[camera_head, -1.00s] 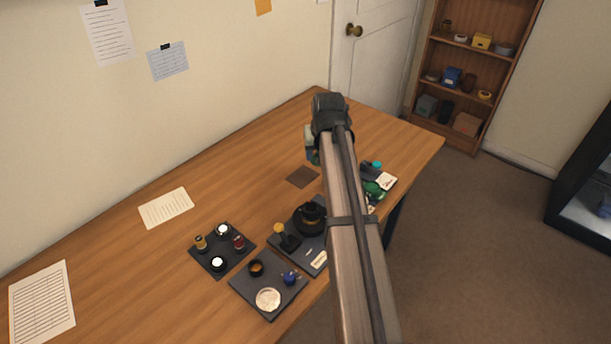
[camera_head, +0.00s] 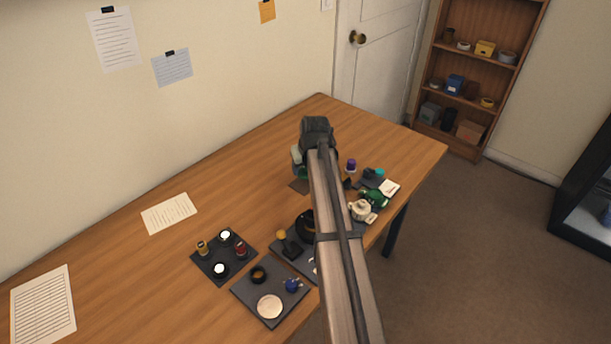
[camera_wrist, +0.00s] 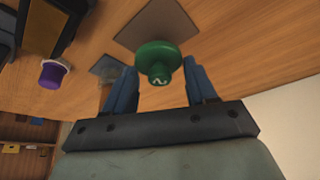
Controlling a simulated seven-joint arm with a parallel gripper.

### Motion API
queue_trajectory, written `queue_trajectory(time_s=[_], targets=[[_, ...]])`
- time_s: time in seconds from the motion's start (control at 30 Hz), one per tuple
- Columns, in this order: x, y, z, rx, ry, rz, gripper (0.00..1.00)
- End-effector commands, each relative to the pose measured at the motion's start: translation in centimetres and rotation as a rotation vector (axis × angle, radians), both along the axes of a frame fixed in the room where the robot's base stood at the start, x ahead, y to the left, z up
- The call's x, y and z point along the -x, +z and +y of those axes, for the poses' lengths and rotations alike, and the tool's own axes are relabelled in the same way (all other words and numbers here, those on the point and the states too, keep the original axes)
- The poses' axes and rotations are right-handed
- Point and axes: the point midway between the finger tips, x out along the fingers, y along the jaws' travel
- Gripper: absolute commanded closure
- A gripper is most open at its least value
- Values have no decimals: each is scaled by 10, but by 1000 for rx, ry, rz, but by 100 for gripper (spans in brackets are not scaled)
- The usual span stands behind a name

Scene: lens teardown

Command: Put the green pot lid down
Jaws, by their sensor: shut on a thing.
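The green pot lid (camera_wrist: 165,52) is in the wrist view, with its knob pointing toward my gripper (camera_wrist: 162,88). The blue fingers stand on either side of the knob, and my gripper is shut on the lid. A brown square patch (camera_wrist: 128,33) on the table lies behind the lid; I cannot tell whether the lid touches it. In the head view my gripper (camera_head: 299,164) is above the brown square (camera_head: 298,186), and my arm mostly hides the lid. A green pot (camera_head: 374,197) stands to the right, near the table edge.
A cream teapot (camera_head: 361,210) and a purple-topped item (camera_head: 351,165) stand right of my arm. The purple top also shows in the wrist view (camera_wrist: 53,72). Dark trays with small parts (camera_head: 224,255) lie at the front.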

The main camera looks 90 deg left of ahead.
Motion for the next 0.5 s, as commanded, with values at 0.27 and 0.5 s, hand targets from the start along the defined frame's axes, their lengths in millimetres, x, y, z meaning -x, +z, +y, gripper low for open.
queue_trajectory(time_s=[0.27,0.5], targets=[[0,-29,0,1,0,0,72],[0,-37,0,-1,0,0,72]])
